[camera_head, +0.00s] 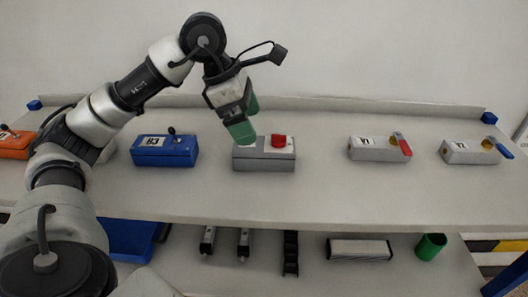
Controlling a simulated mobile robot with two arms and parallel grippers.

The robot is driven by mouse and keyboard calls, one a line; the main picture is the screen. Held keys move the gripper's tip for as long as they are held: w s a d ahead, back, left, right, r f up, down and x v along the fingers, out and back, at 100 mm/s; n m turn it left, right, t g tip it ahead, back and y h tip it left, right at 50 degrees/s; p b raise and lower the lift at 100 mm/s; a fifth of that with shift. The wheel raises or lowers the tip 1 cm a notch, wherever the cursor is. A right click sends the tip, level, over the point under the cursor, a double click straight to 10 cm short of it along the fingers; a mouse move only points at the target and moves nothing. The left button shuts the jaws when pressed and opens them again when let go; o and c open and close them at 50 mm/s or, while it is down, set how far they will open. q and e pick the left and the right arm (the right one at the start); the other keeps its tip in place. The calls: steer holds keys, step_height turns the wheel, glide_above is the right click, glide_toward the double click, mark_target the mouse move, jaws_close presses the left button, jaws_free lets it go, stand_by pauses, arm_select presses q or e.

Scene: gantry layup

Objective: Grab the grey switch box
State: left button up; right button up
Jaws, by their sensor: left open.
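The grey switch box (264,161) sits on the upper shelf near the middle of the head view. It has a red knob (278,141) on the right of its top. My left gripper (244,120), with green fingertips, reaches down from above at the box's left part. One fingertip overlaps the box's top left in the picture and hides some of it. I cannot tell whether it touches. The left gripper is open with nothing seen between its fingers. My right gripper is not in view.
A blue box marked B3 (165,151) stands left of the grey box, and an orange box (14,144) at the far left. Two pale valve boxes, Y1 (378,150) and Y2 (470,153), stand to the right. The lower shelf holds a green cup (430,246).

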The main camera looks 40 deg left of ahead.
mark_target(263, 144)
arm_select(q)
steer(key=shift+d+f, duration=0.45)
steer(key=shift+f, duration=0.3)
steer(key=x, duration=0.1)
steer(key=p+x, duration=0.2)
steer(key=x, duration=0.1)
steer(key=shift+w+d, duration=0.2)
steer(key=shift+w, duration=0.1)
steer(key=shift+d+f, duration=0.25)
steer(key=shift+f, duration=0.3)
steer(key=shift+w, duration=0.1)
steer(key=c, duration=1.2)
